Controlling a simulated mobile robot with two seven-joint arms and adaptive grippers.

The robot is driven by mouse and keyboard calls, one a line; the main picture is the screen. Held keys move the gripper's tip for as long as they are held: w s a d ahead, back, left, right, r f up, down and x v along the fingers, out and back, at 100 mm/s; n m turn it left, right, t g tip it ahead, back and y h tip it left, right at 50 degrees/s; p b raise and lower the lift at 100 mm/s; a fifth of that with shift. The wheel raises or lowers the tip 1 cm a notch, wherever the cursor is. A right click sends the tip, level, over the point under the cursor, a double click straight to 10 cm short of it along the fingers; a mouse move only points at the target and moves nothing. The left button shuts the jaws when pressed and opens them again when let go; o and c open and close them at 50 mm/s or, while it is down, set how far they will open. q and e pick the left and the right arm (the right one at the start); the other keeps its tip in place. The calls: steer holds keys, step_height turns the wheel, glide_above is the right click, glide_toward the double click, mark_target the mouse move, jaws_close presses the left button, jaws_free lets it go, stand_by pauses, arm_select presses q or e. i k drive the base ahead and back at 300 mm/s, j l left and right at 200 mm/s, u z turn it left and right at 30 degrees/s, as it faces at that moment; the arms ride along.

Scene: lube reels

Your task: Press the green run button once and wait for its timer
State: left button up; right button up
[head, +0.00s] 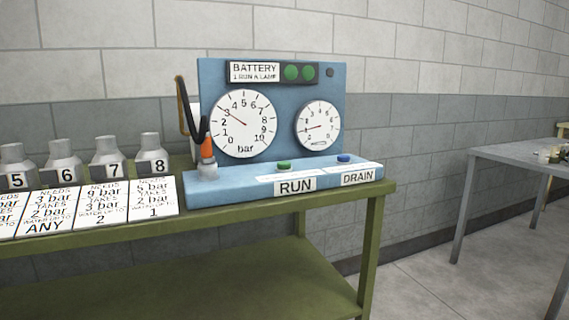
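The green run button (284,165) sits on the front ledge of a blue panel (210,75), above a white RUN label (295,186). A blue button (344,158) sits to its right, above a DRAIN label (358,177). The panel carries a BATTERY sign with two green lamps (299,72). A large bar gauge (243,124) has its needle near 3. A smaller gauge (318,124) is to its right. I see no separate timer display. Neither gripper is in view, and nothing touches the button.
A green bench (310,218) carries the panel. Several numbered grey bottles (110,158) stand left with printed cards (152,197) before them. An orange-tipped nozzle (208,150) on a dark hose stands at the panel's left end. A grey table (520,158) is at the right, with open floor between.

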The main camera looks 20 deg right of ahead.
mark_target(283, 165)
steer(key=i+l, duration=0.1)
steer(key=l, duration=0.35)
steer(key=i+l, duration=0.1)
steer(key=l, duration=0.3)
steer(key=i+l, duration=0.1)
steer(key=l, duration=0.75)
steer(key=i+l, duration=0.15)
steer(key=l, duration=0.3)
